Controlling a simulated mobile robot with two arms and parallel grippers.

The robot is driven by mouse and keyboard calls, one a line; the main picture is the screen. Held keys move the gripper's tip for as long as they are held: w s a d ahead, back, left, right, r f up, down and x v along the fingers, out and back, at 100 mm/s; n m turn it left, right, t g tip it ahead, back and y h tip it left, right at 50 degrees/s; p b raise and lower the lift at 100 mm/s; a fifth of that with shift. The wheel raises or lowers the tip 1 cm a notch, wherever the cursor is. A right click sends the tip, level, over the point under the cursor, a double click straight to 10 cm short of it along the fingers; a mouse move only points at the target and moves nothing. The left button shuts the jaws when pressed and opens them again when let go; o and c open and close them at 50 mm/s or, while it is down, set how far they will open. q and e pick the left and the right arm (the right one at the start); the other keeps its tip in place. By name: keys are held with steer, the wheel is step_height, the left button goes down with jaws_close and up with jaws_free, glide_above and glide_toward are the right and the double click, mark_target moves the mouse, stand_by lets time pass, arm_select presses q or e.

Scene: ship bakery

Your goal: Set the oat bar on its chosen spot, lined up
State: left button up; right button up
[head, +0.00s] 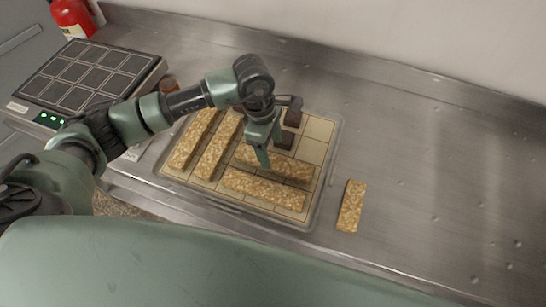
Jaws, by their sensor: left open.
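A shallow tray (324,150) marked in square cells lies on the steel counter. Two long oat bars, the left one (193,138) and its neighbour (219,145), lie side by side on its left part. Two more long bars, the upper one (288,168) and the lower one (264,190), lie crosswise on its near right part. A shorter oat bar (351,206) lies on the counter, right of the tray. My left gripper (268,158) is open, pointing down over the tray by the upper crosswise bar, partly hiding it. My right gripper is out of view.
Dark brown pieces (292,116) sit on the tray's far part, partly behind my gripper. A gridded appliance with a lit panel (88,75) stands at the left. A red extinguisher (72,18) is at the back left. The counter (440,170) at the right is clear.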

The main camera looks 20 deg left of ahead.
arm_select(q)
step_height(320, 180, up, 7)
steer(key=a+b, duration=0.1)
steer(key=shift+f, duration=0.15)
